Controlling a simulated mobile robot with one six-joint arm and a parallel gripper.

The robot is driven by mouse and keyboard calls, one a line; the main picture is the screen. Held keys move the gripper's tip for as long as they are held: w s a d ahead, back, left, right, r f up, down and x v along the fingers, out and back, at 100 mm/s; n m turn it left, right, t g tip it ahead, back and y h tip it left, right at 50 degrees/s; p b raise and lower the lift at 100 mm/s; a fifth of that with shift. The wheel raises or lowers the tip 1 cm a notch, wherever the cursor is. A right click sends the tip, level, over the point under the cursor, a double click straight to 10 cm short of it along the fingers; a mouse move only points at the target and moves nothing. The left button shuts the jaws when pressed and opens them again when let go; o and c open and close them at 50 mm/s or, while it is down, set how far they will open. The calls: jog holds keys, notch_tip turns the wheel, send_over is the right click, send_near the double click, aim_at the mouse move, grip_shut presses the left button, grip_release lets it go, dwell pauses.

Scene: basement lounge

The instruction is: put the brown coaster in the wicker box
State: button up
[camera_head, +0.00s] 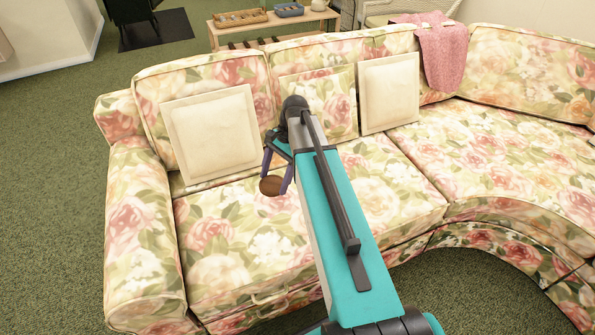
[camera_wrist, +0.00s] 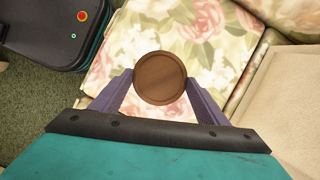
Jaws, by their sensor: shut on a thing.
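The round brown coaster (camera_wrist: 160,78) is between the two purple fingers of my gripper (camera_wrist: 158,90) in the wrist view. My gripper is shut on its edges. In the head view the coaster (camera_head: 271,186) hangs at the fingertips of my gripper (camera_head: 277,184), in front of the floral sofa seat. A tan wicker box (camera_head: 240,18) stands on the wooden table behind the sofa, at the top of the head view. My gripper is well apart from it, on the near side of the sofa back.
The floral sofa (camera_head: 225,235) fills the middle, with cream cushions (camera_head: 211,133) and a pink throw (camera_head: 442,55). A blue basket (camera_head: 289,9) stands right of the wicker box on the wooden table (camera_head: 273,27). Green carpet (camera_head: 50,200) at left is clear.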

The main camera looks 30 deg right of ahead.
jog(key=a+r+n+g+p, duration=0.1)
jog(key=a+r+n+p, duration=0.2)
jog(key=a, duration=0.5)
jog(key=shift+w+a+r+n+g+h+p, duration=0.2)
jog(key=shift+w+a+n+g+h+p, duration=0.15)
jog(key=shift+n, duration=0.35)
jog(key=shift+s+a, duration=0.1)
